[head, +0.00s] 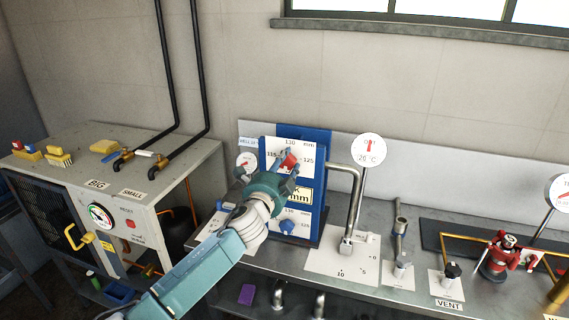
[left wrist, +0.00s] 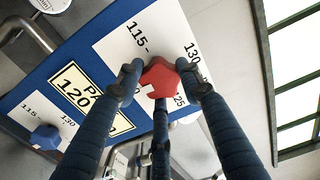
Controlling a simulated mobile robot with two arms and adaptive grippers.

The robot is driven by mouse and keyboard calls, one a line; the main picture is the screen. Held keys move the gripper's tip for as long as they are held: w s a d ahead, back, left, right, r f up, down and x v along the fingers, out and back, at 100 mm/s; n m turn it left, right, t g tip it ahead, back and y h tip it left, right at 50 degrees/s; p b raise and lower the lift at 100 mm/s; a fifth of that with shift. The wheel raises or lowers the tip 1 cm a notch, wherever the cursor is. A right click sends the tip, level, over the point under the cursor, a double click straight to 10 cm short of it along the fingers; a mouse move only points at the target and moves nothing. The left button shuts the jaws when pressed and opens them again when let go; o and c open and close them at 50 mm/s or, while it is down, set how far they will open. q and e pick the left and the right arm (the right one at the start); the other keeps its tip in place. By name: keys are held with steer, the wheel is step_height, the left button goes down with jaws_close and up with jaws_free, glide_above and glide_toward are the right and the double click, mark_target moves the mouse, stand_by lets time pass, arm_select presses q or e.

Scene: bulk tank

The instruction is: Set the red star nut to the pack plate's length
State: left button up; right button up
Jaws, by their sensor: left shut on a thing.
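The red star nut (head: 289,161) sits on the upper white dial of a blue panel (head: 318,215); it also shows in the left wrist view (left wrist: 160,77). Its dial carries the marks 115, 125 and 130. My left gripper (head: 286,171) is shut on the nut, its fingers around the rim. In the left wrist view the fingers hide part of the dial, and I cannot tell where the nut points. The yellow pack plate (left wrist: 90,98) reads 120, its word partly covered by a finger. My right gripper is not in view.
A blue star nut (head: 287,227) sits on a lower dial with its own marks. A bent steel pipe (head: 357,200) and a round 20 °C gauge (head: 369,149) stand right of the panel. A grey cabinet (head: 180,175) is at left.

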arm_select(q)
steer(key=shift+s+d+r, duration=0.1)
steer(key=shift+d+r, duration=0.15)
steer(key=shift+d, duration=0.15)
steer(key=o, duration=1)
steer(key=shift+o, duration=0.6)
steer(key=shift+d+f, duration=0.15)
steer(key=shift+d, duration=0.05)
steer(key=shift+a+f, duration=0.1)
steer(key=shift+a, duration=0.2)
steer(key=shift+s+a, duration=0.15)
steer(key=shift+s, duration=0.2)
steer(key=v, duration=1.1)
steer(key=shift+s, duration=0.1)
